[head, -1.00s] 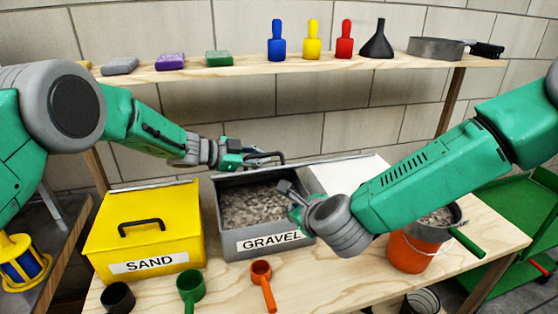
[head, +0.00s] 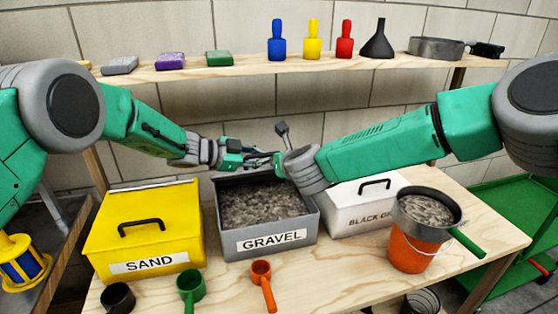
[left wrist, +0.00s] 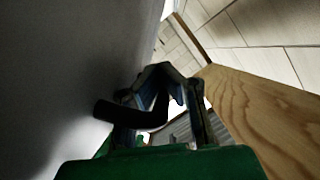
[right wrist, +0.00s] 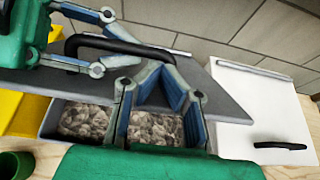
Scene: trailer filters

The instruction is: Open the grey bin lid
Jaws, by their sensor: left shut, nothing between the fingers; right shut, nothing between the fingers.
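The grey bin (head: 268,250), labelled GRAVEL, stands open in the middle of the table with gravel showing inside. Its grey lid (right wrist: 215,88) is swung up at the back in the right wrist view, with its black handle (right wrist: 115,46). The lid also fills the left of the left wrist view (left wrist: 55,70). My left gripper (head: 262,160) is shut and empty behind the bin, close to the lid and handle. My right gripper (head: 281,132) is shut and empty above the bin's back right; it also shows in front of the lid in the right wrist view (right wrist: 160,75). Contact is unclear.
A yellow SAND bin (head: 140,230) stands left, shut. A white bin (head: 350,208) stands right, shut. An orange bucket (head: 415,252) with a gravel-filled sieve (head: 402,203) is at the right. Several scoops line the front. A shelf (head: 230,72) runs behind.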

